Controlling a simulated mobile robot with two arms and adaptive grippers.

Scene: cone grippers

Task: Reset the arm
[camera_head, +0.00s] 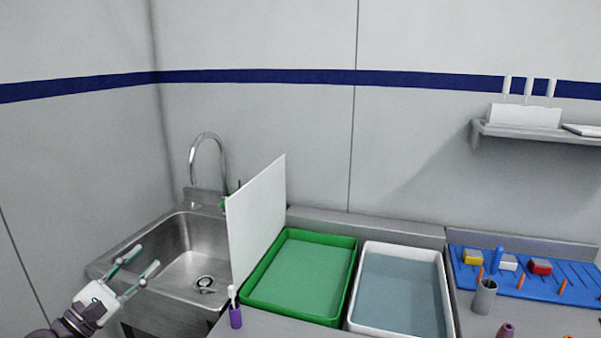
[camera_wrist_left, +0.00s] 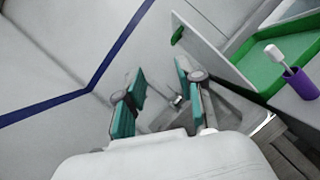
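My left gripper (camera_head: 140,269) is at the lower left of the head view, in front of the steel sink's near left edge. Its two teal-padded fingers are spread apart with nothing between them. In the left wrist view the same open fingers (camera_wrist_left: 158,92) point toward the wall and sink, and the gap is empty. My right gripper does not show in either view.
A steel sink (camera_head: 178,240) with a tall faucet stands beside a white upright panel (camera_head: 256,218). Right of it are a green tray (camera_head: 347,262), a white tray (camera_head: 446,290) and a blue tool mat (camera_head: 571,275). A purple holder (camera_head: 235,317) with a white-headed brush stands at the counter's front edge.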

